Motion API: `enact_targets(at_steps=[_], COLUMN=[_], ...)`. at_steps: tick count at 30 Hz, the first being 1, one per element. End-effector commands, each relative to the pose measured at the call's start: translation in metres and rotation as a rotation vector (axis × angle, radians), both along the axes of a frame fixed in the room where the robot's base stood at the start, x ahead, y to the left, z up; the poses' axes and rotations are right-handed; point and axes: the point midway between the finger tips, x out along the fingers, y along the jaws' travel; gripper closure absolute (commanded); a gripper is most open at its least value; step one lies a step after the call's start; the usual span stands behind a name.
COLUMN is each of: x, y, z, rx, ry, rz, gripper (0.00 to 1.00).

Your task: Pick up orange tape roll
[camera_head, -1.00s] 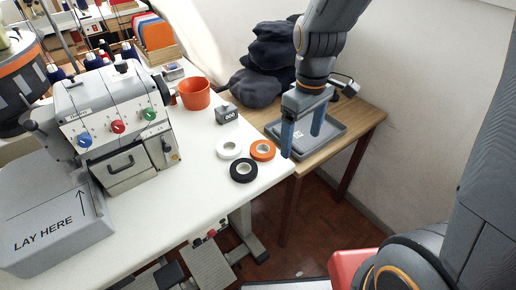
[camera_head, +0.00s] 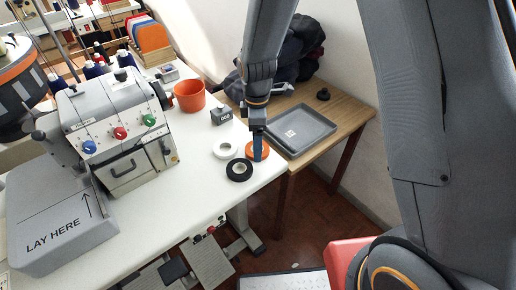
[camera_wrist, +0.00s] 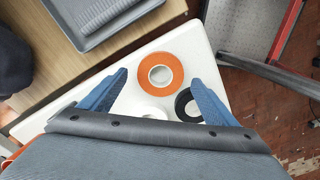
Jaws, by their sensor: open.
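The orange tape roll (camera_head: 264,151) lies flat on the white table near its right corner, partly hidden by my gripper in the head view. In the wrist view the orange tape roll (camera_wrist: 160,64) shows whole, lying between and beyond the two blue fingertips. My gripper (camera_head: 257,150) points down above it; in the wrist view my gripper (camera_wrist: 158,80) is open and empty, with its fingers spread on either side. A white tape roll (camera_head: 225,149) lies to the left of the orange one, and a black tape roll (camera_head: 239,170) in front of it.
The white table (camera_head: 205,185) also holds an orange cup (camera_head: 189,96), a small grey block counter (camera_head: 221,116) and a sewing machine (camera_head: 110,130). A grey tray (camera_head: 301,128) lies on the wooden table to the right, with dark cloth behind it.

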Motion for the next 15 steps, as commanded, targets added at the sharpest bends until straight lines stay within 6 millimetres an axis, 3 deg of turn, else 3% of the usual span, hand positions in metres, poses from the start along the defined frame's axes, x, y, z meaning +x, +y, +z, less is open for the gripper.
enact_targets(at_steps=[6, 14, 15], x=[0.000, 0.000, 0.000], y=[0.000, 0.001, 0.001], z=[-0.019, -0.021, -0.021], rx=[0.000, 0.000, 0.000], ry=[0.000, -0.001, -0.001], rz=[0.000, 0.001, 0.001], gripper=[0.18, 0.18, 0.25])
